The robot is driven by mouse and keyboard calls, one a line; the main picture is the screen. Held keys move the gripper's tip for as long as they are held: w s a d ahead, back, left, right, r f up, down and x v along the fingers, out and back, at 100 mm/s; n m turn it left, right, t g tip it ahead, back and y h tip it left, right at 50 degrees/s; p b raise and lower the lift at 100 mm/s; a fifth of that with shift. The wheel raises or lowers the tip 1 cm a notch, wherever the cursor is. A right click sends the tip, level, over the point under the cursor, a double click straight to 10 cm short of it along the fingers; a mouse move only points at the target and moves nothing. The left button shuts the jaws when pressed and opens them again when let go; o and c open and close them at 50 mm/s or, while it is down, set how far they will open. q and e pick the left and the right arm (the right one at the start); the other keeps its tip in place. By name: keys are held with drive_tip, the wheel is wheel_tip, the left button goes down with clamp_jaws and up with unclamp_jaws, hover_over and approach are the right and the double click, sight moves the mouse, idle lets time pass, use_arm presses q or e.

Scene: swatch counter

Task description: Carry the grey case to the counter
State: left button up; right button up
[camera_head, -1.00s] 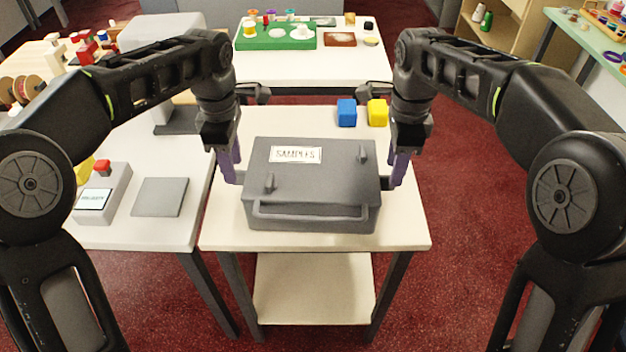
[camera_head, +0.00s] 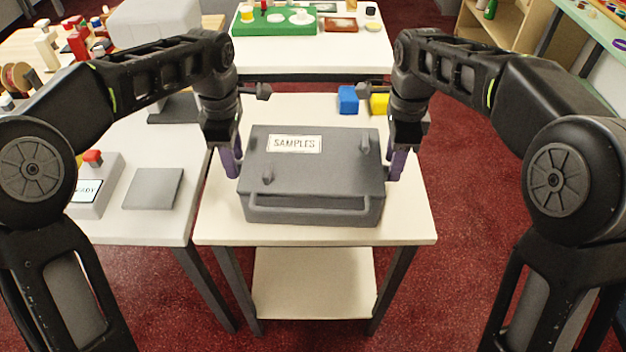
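The grey case (camera_head: 315,190), with a label reading SAMPLES, lies flat and closed on a small white table (camera_head: 410,225) in front of me. A bar handle runs along its near side. My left gripper (camera_head: 230,163) is beside the case's left end, and my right gripper (camera_head: 396,164) is beside its right end. Both point down, with purple fingers that look slightly apart. The fingers partly hide the case's ends, so contact there is unclear. A white counter (camera_head: 150,222) stands at the left, with a flat grey pad (camera_head: 153,188) on it.
A device (camera_head: 97,185) with a red button and screen stands left of the pad. Blue (camera_head: 348,100) and yellow (camera_head: 379,104) blocks sit behind the case. A further white table (camera_head: 300,62) holds a green tray (camera_head: 275,24). Red floor (camera_head: 480,190) is clear at right.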

use_arm(q)
wheel_tip(320, 180, down, 6)
drive_tip(key=shift+r, duration=0.15)
use_arm(e)
wheel_tip(320, 180, down, 6)
drive_tip(key=shift+r, duration=0.15)
use_arm(q)
clamp_jaws()
use_arm(e)
clamp_jaws()
use_arm(q)
drive_tip(key=shift+r, duration=0.15)
use_arm(e)
drive_tip(key=shift+r, duration=0.1)
idle(0.7)
